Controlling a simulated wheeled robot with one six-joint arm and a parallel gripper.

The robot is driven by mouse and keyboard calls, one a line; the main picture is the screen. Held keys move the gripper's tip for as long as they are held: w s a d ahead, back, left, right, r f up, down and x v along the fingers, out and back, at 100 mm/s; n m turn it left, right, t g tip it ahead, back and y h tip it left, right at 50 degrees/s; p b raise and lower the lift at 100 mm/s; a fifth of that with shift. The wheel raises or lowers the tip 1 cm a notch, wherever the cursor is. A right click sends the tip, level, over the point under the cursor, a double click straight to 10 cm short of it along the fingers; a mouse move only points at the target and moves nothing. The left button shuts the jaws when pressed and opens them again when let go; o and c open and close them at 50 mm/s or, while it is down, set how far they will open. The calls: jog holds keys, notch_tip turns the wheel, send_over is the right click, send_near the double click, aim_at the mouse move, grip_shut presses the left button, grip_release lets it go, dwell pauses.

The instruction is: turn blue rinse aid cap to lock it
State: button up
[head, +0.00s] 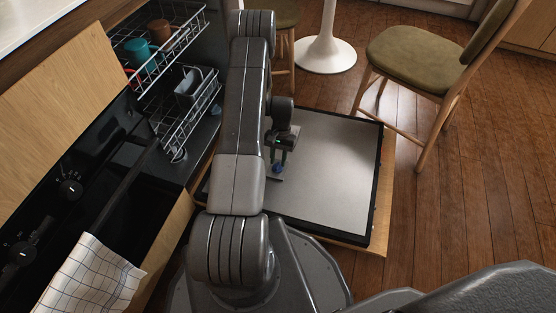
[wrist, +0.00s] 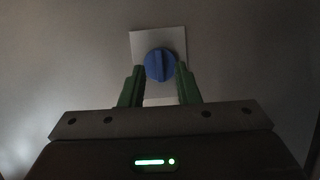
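The blue rinse aid cap (wrist: 160,65) is round with a raised grip bar across it. In the wrist view the bar stands close to upright. The cap sits on a pale square plate (wrist: 174,38) on the inner face of the open dishwasher door (head: 335,165). I cannot tell whether the fingers touch the cap.
The dishwasher racks (head: 185,120) are at the left, with a teal cup (head: 138,51) and a brown cup (head: 159,31). A chair (head: 425,60) and a white table base (head: 325,52) stand beyond the door. A checked towel (head: 90,278) hangs at the lower left.

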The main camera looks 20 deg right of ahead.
jog(key=p+v, duration=0.3)
jog(key=v, duration=1)
jog(key=shift+s, duration=0.1)
jog(key=b+x, duration=0.3)
jog(key=x, duration=1.1)
jog(key=shift+b, duration=0.3)
jog(key=shift+r, duration=0.15)
